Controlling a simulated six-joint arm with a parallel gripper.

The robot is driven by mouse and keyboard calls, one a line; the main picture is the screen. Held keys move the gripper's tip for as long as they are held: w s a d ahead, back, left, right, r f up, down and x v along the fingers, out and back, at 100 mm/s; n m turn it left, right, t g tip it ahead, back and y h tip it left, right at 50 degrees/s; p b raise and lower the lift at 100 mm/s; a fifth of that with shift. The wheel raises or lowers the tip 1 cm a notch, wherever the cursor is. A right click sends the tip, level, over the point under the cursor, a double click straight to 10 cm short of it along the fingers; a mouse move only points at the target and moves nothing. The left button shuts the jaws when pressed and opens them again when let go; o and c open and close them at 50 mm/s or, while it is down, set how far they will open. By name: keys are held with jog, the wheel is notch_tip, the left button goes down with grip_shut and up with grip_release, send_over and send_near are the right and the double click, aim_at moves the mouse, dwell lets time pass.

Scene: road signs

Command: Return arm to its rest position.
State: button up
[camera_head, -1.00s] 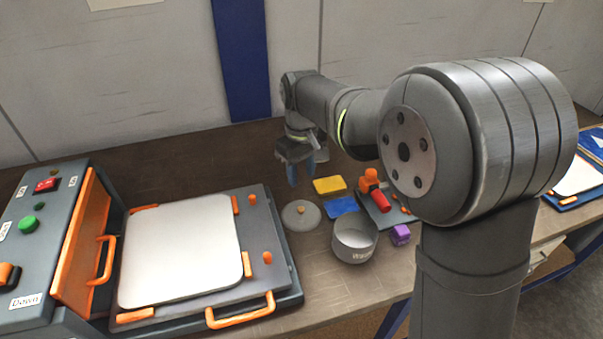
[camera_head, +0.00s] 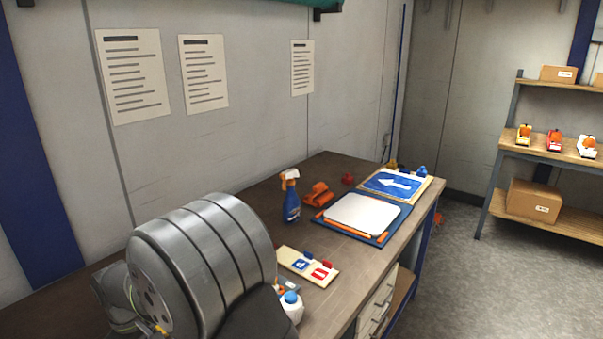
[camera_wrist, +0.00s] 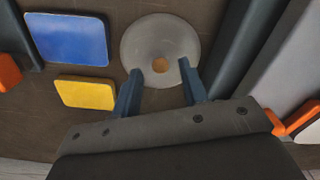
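My gripper (camera_wrist: 161,88) shows in the wrist view with its two dark blue fingers apart and nothing between them. A round grey lid (camera_wrist: 140,42) with an orange-brown centre knob lies on the table just beyond the fingertips. The lid appears apart from the fingers, though the exact height above it is hard to tell. In the head view only the thick grey joints of my arm show at the lower left; my gripper is out of that view.
Beside the lid lie a blue pad (camera_wrist: 68,38) and a yellow pad (camera_wrist: 85,93). Along the bench (camera_head: 345,272) stand a spray bottle (camera_head: 291,198), a white panel on a blue board (camera_head: 362,216), an arrow sign (camera_head: 393,183) and a small sign board (camera_head: 308,267). A shelf (camera_head: 548,152) stands at right.

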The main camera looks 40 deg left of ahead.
jog(key=shift+r, duration=1.05)
